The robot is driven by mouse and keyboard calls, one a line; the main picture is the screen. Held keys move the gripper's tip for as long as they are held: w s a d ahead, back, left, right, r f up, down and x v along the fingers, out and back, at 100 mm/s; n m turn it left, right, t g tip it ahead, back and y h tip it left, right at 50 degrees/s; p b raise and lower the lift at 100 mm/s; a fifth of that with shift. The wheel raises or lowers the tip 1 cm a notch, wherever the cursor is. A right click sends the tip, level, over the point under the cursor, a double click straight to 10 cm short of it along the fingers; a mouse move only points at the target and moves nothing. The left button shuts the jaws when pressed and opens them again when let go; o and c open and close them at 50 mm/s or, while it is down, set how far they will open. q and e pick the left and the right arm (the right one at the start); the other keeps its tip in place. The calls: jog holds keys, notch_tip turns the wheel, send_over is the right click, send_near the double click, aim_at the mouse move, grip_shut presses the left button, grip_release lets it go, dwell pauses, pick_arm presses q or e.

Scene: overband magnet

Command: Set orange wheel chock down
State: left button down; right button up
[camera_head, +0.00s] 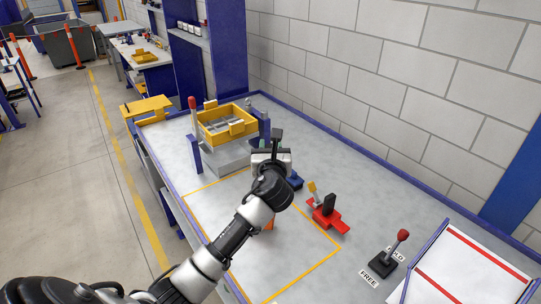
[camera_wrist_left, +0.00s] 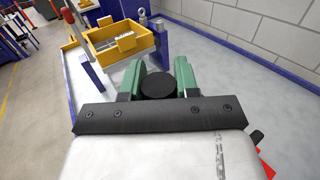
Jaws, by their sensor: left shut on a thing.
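My left gripper (camera_wrist_left: 157,80) has green fingers closed on both sides of a black round-topped piece (camera_wrist_left: 158,86). In the head view, my left gripper (camera_head: 272,145) is over the bench, in front of the yellow tray. What lies under the black top is hidden, so I cannot tell whether it belongs to the orange wheel chock. A small orange patch (camera_head: 270,223) shows beside my forearm, within the yellow outline on the bench; most of it is hidden, and I cannot tell if it is the chock. My right gripper is not in view.
The yellow tray (camera_head: 205,128) stands on a grey block behind the gripper. A red clamp-like fixture (camera_head: 321,216) and a red-knobbed lever (camera_head: 383,264) stand to the right. A white panel with red stripes (camera_head: 444,281) is at the front right. The yellow-outlined area (camera_head: 300,250) is mostly clear.

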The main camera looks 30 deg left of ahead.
pick_arm(q)
jog(key=shift+f, duration=1.5)
jog(key=c, duration=0.8)
grip_release()
